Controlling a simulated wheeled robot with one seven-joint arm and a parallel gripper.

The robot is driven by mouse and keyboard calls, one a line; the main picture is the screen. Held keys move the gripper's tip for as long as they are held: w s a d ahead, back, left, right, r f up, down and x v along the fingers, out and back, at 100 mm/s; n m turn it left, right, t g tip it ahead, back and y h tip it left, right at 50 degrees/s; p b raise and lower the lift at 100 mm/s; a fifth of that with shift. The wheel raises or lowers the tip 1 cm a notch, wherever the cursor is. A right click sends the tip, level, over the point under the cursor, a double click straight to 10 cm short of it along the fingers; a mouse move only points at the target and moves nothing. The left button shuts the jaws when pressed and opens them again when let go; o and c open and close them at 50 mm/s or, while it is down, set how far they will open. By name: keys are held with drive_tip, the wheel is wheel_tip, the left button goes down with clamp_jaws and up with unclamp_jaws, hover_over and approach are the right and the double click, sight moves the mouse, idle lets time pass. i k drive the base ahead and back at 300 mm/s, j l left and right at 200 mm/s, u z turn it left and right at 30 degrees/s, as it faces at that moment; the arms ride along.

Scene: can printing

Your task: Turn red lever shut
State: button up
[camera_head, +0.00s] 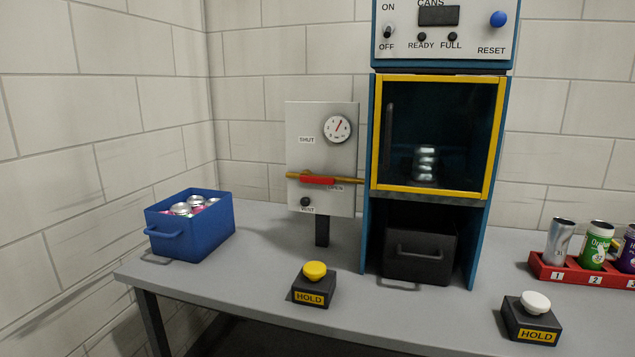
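The red lever (318,181) is on a white valve panel (298,124) left of the blue machine. It lies nearly horizontal along a brass pipe (348,180), its handle to the left of the pipe's "OPEN" label (336,188). A "SHUT" label (306,140) sits above the lever. A round gauge (337,128) with a red needle is at the panel's upper right. A small black knob (306,201) is below the lever. My gripper is not in view.
The blue machine (369,220) has a yellow-framed window (435,190) with cans behind it. A blue bin (215,226) of cans, yellow (315,271) and white (535,302) HOLD buttons, a black bin (418,266) and a red can rack (572,276) stand on the grey table (235,285).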

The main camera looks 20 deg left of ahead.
sight(303, 179)
drive_tip(key=i+j, duration=0.1)
drive_tip(key=j, duration=0.35)
drive_tip(key=i+j, duration=0.1)
drive_tip(key=j, duration=0.3)
drive_tip(key=i+j+u, duration=0.1)
drive_tip(key=j, duration=0.35)
drive_tip(key=i+j, duration=0.1)
drive_tip(key=j, duration=0.35)
drive_tip(key=i+j, duration=0.1)
drive_tip(key=j, duration=0.35)
